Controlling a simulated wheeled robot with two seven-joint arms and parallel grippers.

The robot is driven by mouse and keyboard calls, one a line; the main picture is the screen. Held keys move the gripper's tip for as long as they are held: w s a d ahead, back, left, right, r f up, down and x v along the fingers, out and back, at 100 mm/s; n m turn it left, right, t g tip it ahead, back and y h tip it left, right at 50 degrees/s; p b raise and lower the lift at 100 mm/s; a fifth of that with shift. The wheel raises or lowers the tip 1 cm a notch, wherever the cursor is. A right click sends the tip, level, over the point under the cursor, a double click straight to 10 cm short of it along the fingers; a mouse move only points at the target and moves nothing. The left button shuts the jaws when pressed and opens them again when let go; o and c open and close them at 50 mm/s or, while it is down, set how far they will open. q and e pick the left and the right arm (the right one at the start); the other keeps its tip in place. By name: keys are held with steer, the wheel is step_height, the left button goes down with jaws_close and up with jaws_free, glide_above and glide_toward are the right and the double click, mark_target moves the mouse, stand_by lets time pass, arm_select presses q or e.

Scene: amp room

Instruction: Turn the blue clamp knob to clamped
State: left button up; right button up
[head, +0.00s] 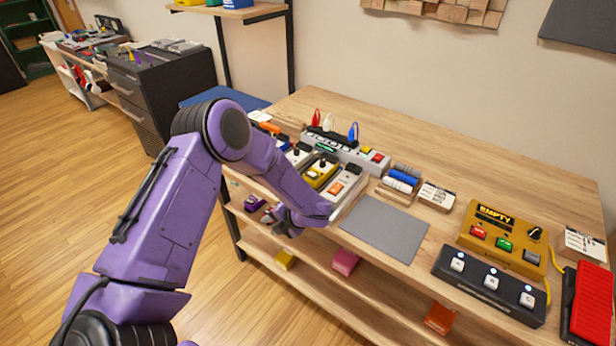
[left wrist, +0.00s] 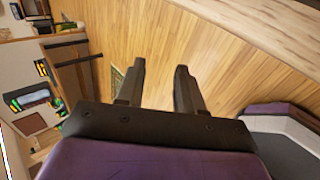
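A blue upright knob or lever (head: 353,132) stands at the right of a row on a long grey device (head: 345,150) near the back of the workbench. A white one (head: 328,122) and a red one (head: 316,117) stand to its left. Whether the blue one is clamped, I cannot tell. My left gripper (head: 284,222) hangs at the bench's front edge, well apart from the blue knob, and points down and away from it. The left wrist view shows its two fingers (left wrist: 160,82) spread with only wooden floor between them. My right gripper is out of view.
Small pedal-like boxes, including a yellow one (head: 321,172), stand between my left arm and the grey device. A grey mat (head: 382,228) lies clear at the middle front. A yellow box (head: 503,240) and a black switch box (head: 490,286) stand at the right.

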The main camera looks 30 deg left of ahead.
arm_select(q)
steer(key=w+r+n+h, duration=0.1)
steer(key=w+r+n, duration=0.1)
steer(key=r+n, duration=0.1)
steer(key=w+r+n+h+p, duration=0.1)
steer(key=w+r+n+h, duration=0.1)
steer(key=w+r+n, duration=0.1)
steer(key=w+d+r+n+g+h, duration=0.1)
steer(key=w+r+n+h, duration=0.1)
steer(key=r+n, duration=0.3)
steer(key=shift+w+n, duration=0.3)
steer(key=w+d+r+n+t+h+p, duration=0.1)
steer(key=w+r+n+h, duration=0.35)
steer(key=r, duration=0.25)
steer(key=shift+n+y, duration=0.25)
steer(key=shift+n, duration=0.2)
steer(key=f+p, duration=0.1)
steer(key=f, duration=0.2)
steer(key=f+p, duration=0.1)
steer(key=f, duration=0.2)
steer(key=f+p, duration=0.1)
steer(key=f, duration=0.2)
steer(key=shift+s+d+f, duration=0.1)
steer(key=shift+d, duration=0.15)
steer(key=shift+f, duration=0.5)
jaws_close()
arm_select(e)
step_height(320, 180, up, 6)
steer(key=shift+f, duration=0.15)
